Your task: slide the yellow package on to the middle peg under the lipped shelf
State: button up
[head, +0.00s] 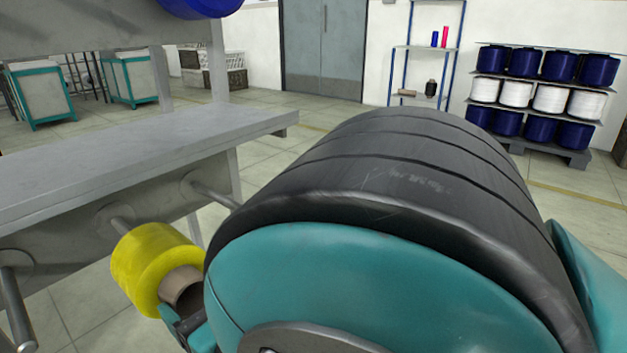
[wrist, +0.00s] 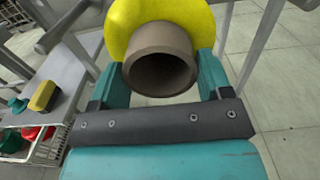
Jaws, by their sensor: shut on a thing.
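The yellow package (head: 152,262) is yarn on a brown tube (head: 181,288). My gripper (wrist: 162,82) is shut on the tube's near end, one teal finger on each side. The package also shows in the wrist view (wrist: 120,22); the tube's open bore is dark, with no peg tip visible in it. The middle peg (head: 121,226) sticks out from the panel under the grey lipped shelf (head: 120,150). The package's far end overlaps this peg in the head view. The package hides the peg's tip, so I cannot tell whether it is inside the tube.
A left peg (head: 17,308) and a right peg (head: 208,190) flank the middle one, both bare where visible. A blue package (head: 200,7) is at the upper level. My arm blocks much of the head view. The wrist view shows a basket (wrist: 45,148) at lower left.

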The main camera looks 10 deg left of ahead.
jog(key=shift+w+a+r+p, duration=0.25)
jog(key=shift+a+p, duration=0.2)
jog(key=shift+p, duration=0.5)
jog(key=shift+w+a+r+p, duration=0.15)
jog(key=shift+a+p, duration=0.25)
jog(key=shift+p, duration=0.55)
jog(key=shift+w+a, duration=0.1)
jog(key=shift+w+a+p, duration=0.2)
jog(key=shift+a+p, duration=0.05)
jog(key=shift+p, duration=0.85)
jog(key=a+p, duration=0.1)
jog(key=p, duration=0.2)
jog(key=shift+w+a+p, duration=0.1)
jog(key=shift+w+p, duration=0.25)
jog(key=shift+p, duration=0.05)
jog(key=shift+w+a+f+p, duration=0.1)
jog(key=shift+a+f+p, duration=0.05)
jog(key=shift+p, duration=0.45)
jog(key=shift+a+p, duration=0.1)
jog(key=shift+p, duration=0.2)
